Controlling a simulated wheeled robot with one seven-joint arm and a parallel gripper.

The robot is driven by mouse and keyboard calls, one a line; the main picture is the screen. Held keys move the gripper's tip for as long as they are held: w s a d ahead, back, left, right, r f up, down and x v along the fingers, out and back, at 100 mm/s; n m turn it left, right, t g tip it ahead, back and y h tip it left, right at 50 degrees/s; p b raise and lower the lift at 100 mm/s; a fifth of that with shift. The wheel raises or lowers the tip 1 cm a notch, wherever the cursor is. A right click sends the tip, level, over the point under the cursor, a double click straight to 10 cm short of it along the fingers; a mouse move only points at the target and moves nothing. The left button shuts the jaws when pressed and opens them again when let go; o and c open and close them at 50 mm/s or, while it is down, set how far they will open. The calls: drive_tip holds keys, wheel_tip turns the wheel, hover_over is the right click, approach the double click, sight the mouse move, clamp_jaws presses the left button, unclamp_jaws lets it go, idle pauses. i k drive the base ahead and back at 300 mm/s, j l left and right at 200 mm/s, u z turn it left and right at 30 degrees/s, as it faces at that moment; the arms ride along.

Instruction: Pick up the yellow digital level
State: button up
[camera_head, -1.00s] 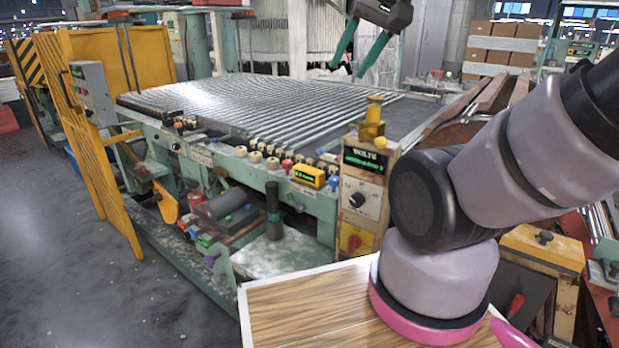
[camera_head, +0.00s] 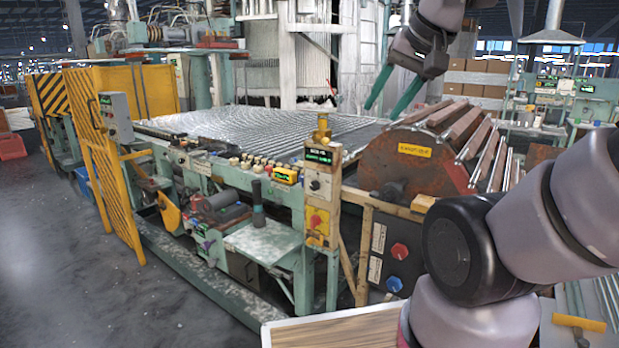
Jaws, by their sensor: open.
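A small yellow box with a dark face and green digits, which looks like the yellow digital level (camera_head: 286,175), sits on the front ledge of the green machine, among its knobs. My gripper (camera_head: 382,108) has two green fingers, spread apart with nothing between them. It hangs over the far right part of the machine's rod bed, up and to the right of the level in the picture. The level's front is in plain view, but its back is hidden.
A post with a control panel (camera_head: 319,190) and a brass-coloured fitting (camera_head: 322,130) on top stands just right of the level. A rusty drum (camera_head: 405,165) carrying rods lies further right. Yellow guards (camera_head: 110,130) stand left.

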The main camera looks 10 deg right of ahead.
sight(288, 176)
drive_tip(key=z, duration=0.4)
drive_tip(key=j+z, duration=0.15)
drive_tip(key=z, duration=0.25)
drive_tip(key=i+j+z, duration=0.1)
drive_tip(key=z, duration=0.3)
drive_tip(key=j+z, duration=0.1)
drive_tip(key=z, duration=0.3)
drive_tip(key=j, duration=2.65)
drive_tip(key=k+j, duration=0.1)
drive_tip(key=j, duration=2.6)
drive_tip(key=i+z, duration=0.05)
